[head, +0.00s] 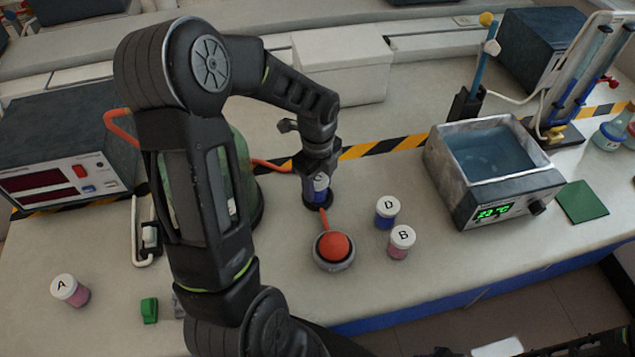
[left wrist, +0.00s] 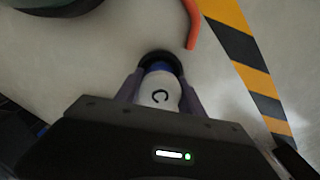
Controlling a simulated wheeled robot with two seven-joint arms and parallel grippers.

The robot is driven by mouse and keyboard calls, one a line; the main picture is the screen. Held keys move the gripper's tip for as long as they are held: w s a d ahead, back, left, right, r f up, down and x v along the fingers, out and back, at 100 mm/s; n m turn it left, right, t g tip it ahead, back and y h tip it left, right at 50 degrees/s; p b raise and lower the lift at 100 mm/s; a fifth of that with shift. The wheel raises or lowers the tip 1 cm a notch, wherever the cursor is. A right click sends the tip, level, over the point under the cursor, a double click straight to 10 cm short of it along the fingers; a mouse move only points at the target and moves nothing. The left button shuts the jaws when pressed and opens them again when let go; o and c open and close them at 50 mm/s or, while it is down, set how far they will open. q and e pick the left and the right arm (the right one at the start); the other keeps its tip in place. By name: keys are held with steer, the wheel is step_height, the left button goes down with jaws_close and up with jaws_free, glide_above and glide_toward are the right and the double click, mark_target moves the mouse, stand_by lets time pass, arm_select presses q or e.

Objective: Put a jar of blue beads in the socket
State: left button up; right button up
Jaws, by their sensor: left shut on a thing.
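My left gripper (head: 320,188) points down and is shut on jar C (head: 321,183), which has a white lid and blue contents. In the left wrist view, jar C (left wrist: 159,92) is between the fingers, its lettered lid facing the camera. A dark round socket (left wrist: 157,58) shows at the jar's base; whether the jar is seated or just above it I cannot tell. Jar D (head: 387,212), also blue, stands to the right. Jar B (head: 401,242) and jar A (head: 70,290) hold pink contents.
An orange dome in a grey ring (head: 334,251) stands just in front of the gripper, with an orange strip behind it. A water bath (head: 490,170) is at the right, an instrument box (head: 60,160) at the left. A green block (head: 149,310) lies near the front edge.

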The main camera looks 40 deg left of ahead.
arm_select(q)
steer(key=o, duration=1.5)
step_height(320, 180, up, 8)
steer(key=shift+f+b, duration=0.1)
steer(key=shift+b, duration=0.2)
